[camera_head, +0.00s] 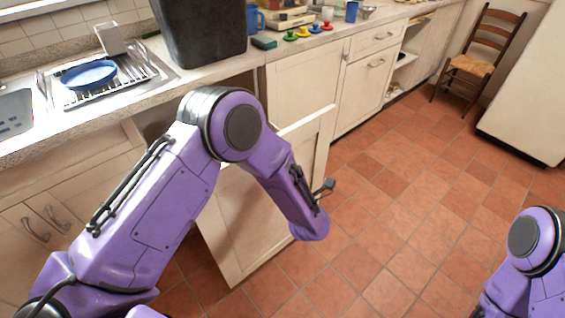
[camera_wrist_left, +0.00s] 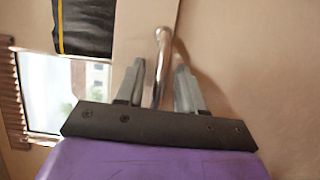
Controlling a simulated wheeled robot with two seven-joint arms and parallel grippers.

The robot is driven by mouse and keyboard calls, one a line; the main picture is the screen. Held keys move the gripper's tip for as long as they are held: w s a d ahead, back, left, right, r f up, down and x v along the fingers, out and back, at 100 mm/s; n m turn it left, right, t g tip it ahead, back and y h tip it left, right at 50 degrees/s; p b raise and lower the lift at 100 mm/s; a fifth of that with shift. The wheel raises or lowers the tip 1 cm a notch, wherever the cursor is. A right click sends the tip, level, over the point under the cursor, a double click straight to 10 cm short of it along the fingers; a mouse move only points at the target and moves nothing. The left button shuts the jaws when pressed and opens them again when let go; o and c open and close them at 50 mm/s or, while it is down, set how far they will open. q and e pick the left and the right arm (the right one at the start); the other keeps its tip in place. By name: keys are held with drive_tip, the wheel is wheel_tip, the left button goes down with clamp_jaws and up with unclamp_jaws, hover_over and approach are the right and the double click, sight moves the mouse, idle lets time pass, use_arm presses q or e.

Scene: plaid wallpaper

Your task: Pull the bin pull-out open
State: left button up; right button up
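The cream front panel of the bin pull-out (camera_head: 237,232) stands out from the cabinet row in the head view, with a gap behind it. My left arm crosses in front and hides much of it. In the left wrist view my left gripper (camera_wrist_left: 160,70) has its two grey fingers apart, with a metal bar handle (camera_wrist_left: 163,40) between them. Gaps show between the bar and the fingers, so the gripper is around the handle, not clamped. In the head view the left fingers are mostly hidden by my forearm. My right gripper is out of frame; only part of the right arm shows.
A black bin (camera_head: 200,30) stands at the counter edge above the pull-out. A dish rack (camera_head: 140,75) with a blue plate (camera_head: 89,74) is at left. A wooden chair (camera_head: 478,62) stands far right. The tiled floor (camera_head: 400,215) right of the panel is clear.

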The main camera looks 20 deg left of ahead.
use_arm(q)
drive_tip(key=shift+s+d, duration=0.15)
drive_tip(key=shift+d, duration=0.1)
drive_tip(key=b+v, duration=0.1)
drive_tip(key=v, duration=0.9)
drive_tip(key=s+a+f+m+g+h, duration=0.2)
drive_tip(key=f+m+h, duration=0.2)
drive_tip(key=f+m, duration=0.35)
drive_tip(key=s+a+f+m+g+h, duration=0.1)
drive_tip(key=s+a+f+m+h, duration=0.15)
drive_tip(key=f+m+h, duration=0.4)
drive_tip(key=s+a+f+m+g, duration=0.1)
drive_tip(key=s+a+f+g, duration=0.1)
drive_tip(key=s, duration=0.5)
drive_tip(key=s+a+f+m+g+y, duration=0.1)
drive_tip(key=s+a+f+m+g, duration=0.1)
drive_tip(key=s+a, duration=0.4)
drive_tip(key=s+a+f+m+g+y+p, duration=0.1)
drive_tip(key=s+a+f+g, duration=0.3)
drive_tip(key=s, duration=0.4)
drive_tip(key=shift+s+a+f+m, duration=0.35)
drive_tip(key=shift+s+f+m, duration=0.05)
drive_tip(key=shift+f, duration=0.05)
